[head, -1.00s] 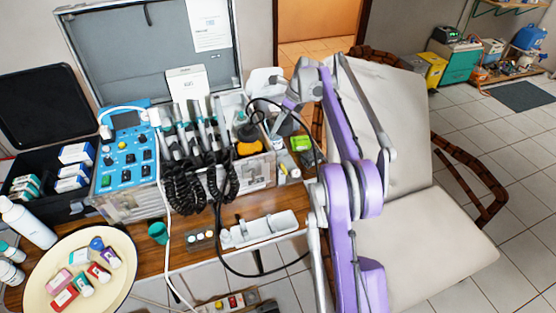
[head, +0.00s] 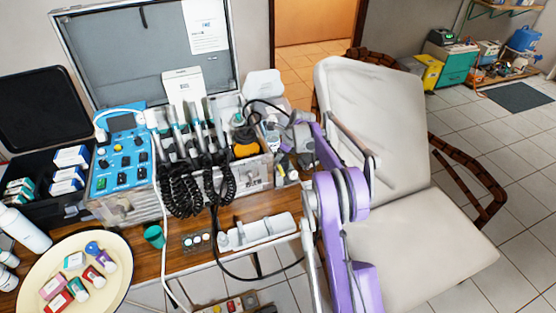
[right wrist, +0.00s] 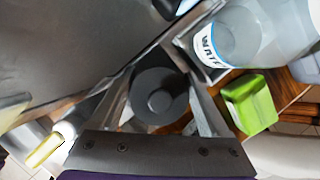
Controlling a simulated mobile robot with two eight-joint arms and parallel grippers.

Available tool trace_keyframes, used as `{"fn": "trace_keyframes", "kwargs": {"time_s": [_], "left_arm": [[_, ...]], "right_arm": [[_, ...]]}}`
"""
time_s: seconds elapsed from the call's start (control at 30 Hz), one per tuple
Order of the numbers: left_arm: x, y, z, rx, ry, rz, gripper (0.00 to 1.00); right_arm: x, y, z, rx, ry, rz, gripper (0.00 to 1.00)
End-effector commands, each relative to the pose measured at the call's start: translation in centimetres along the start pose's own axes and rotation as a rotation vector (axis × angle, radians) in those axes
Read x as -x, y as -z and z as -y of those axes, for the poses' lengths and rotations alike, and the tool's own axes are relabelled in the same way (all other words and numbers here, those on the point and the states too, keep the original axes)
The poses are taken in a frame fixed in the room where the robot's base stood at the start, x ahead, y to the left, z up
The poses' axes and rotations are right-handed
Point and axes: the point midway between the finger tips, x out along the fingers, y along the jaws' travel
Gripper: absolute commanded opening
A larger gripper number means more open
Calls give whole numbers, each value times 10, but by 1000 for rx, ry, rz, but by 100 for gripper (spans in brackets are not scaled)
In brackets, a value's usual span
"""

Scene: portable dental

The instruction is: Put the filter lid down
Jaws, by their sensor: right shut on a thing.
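The filter lid (right wrist: 160,97) is a dark grey disc with a round raised knob, in the middle of the right wrist view. My right gripper (right wrist: 163,93) is shut on it, with a finger on either side. In the head view this gripper (head: 284,148) is low at the right end of the metal dental case (head: 258,176), and the lid cannot be made out clearly there. What lies directly under the lid is hidden. My left gripper is not in view.
A clear bottle with a water label (right wrist: 235,42) and a green box (right wrist: 248,103) stand close to the right gripper. Coiled black hoses (head: 183,190) hang from the case. A cream tray (head: 122,250) of small bottles and a white holder (head: 262,230) are on the wooden table.

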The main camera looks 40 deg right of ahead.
Motion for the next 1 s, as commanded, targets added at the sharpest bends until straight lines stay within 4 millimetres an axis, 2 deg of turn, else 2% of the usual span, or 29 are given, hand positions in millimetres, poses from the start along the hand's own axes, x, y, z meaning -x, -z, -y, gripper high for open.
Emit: {"fn": "trace_keyframes", "kwargs": {"time_s": [0.37, 0.4, 0.47, 0.77, 0.87, 1.0], "left_arm": [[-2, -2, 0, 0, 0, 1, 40], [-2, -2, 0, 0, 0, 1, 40], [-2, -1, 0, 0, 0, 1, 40], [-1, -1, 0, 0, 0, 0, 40], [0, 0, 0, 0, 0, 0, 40], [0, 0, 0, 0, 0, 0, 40]], "right_arm": [[-7, 3, 0, 0, 0, 0, 26], [-7, 3, 0, 0, 0, 0, 83], [-6, 3, 0, 0, 0, 0, 92], [-5, 2, 0, 0, 0, 0, 92], [2, 1, 0, -1, 1, 0, 92], [26, 2, 0, -1, 1, 0, 92]]}}
